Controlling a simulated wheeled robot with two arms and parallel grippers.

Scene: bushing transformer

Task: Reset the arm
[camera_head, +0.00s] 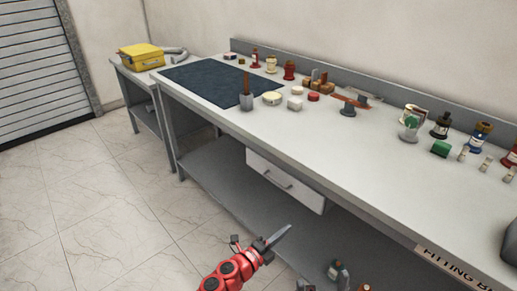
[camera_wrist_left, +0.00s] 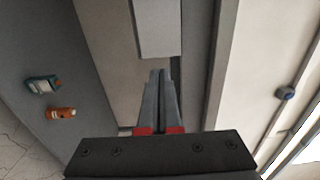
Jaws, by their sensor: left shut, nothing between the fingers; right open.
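My left arm is red and reaches up from the bottom middle of the head view. Its left gripper (camera_head: 288,229) is in front of the workbench, below the bench top's front edge and out from the lower shelf. Its fingers lie close together, shut and empty. In the left wrist view the two grey fingers of the left gripper (camera_wrist_left: 159,73) meet with nothing visible between them. The long grey workbench (camera_head: 345,150) stands beyond the gripper, with a white drawer (camera_head: 284,181) under its top. My right gripper is not in either view.
Bushings, jars and small blocks stand along the bench top, with a dark mat (camera_head: 205,84) at its left end. A yellow toolbox (camera_head: 141,57) sits on a side table. The lower shelf (camera_head: 225,165) carries a few items at right. Tiled floor (camera_head: 90,190) at left is clear.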

